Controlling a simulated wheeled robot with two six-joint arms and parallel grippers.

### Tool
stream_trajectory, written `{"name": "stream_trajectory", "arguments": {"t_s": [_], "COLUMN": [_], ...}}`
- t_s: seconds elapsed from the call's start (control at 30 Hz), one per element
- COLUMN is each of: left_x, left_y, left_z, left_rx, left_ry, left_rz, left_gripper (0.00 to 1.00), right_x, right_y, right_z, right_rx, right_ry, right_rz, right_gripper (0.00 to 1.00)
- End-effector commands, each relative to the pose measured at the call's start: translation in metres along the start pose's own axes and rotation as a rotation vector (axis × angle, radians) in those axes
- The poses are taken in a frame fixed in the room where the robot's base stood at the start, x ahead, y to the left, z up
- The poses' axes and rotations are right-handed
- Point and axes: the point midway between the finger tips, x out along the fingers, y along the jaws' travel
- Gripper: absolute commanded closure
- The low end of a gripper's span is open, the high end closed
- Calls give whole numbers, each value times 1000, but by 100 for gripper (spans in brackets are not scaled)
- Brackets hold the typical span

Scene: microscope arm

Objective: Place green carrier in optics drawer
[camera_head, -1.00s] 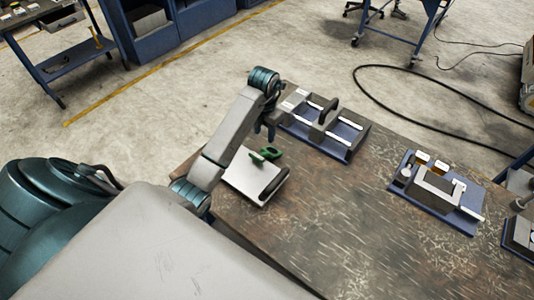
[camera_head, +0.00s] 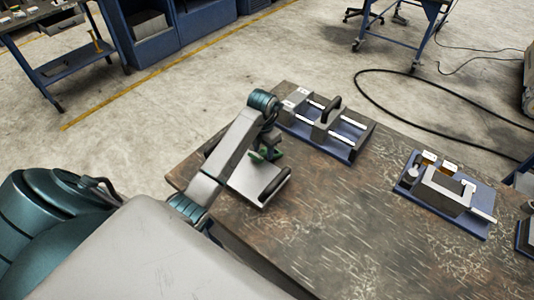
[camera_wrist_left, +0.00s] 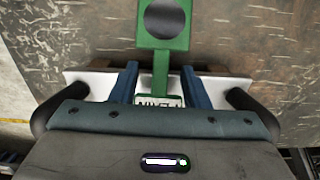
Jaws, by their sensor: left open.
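The green carrier (camera_head: 267,154) is on a white tray with dark side handles (camera_head: 250,181) near the table's left end. In the left wrist view the carrier (camera_wrist_left: 163,52) has a square head with a dark round disc and a narrow stem. My left gripper (camera_head: 262,146) is above the tray at the carrier. Its blue fingers (camera_wrist_left: 160,84) are open, one on each side of the stem. The stem's lower end is partly hidden by the gripper body. Which fixture is the optics drawer I cannot tell. My right gripper is not in view.
A blue-based fixture with white rails and a dark upright handle (camera_head: 357,150) stands beyond the tray. Another blue-based fixture with a grey box (camera_head: 447,192) stands at the right. The worn tabletop (camera_head: 340,210) between them is clear.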

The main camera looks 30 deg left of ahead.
Motion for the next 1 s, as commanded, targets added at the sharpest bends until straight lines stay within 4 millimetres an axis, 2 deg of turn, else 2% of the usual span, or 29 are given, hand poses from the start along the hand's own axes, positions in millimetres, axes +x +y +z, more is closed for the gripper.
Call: {"name": "stream_trajectory", "arguments": {"t_s": [0.1, 0.13, 0.33, 0.77, 0.9, 1.0], "left_x": [0, 0, 0, -6, -22, -48], "left_y": [0, 0, 0, 0, 0, 0], "left_z": [0, 0, 0, 1, 1, 1], "left_rx": [0, 0, 0, 0, 1, 1], "left_ry": [0, 0, 0, -2, -6, -2], "left_rz": [0, 0, 0, 0, 0, -1], "left_gripper": [58, 62, 100, 100, 100, 100], "right_x": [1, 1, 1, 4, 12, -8], "right_y": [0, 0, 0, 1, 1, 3], "right_z": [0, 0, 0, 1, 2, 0], "right_rx": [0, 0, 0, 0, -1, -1], "right_ry": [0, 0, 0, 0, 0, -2], "right_rz": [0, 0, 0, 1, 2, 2], "right_gripper": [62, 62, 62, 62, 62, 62]}}
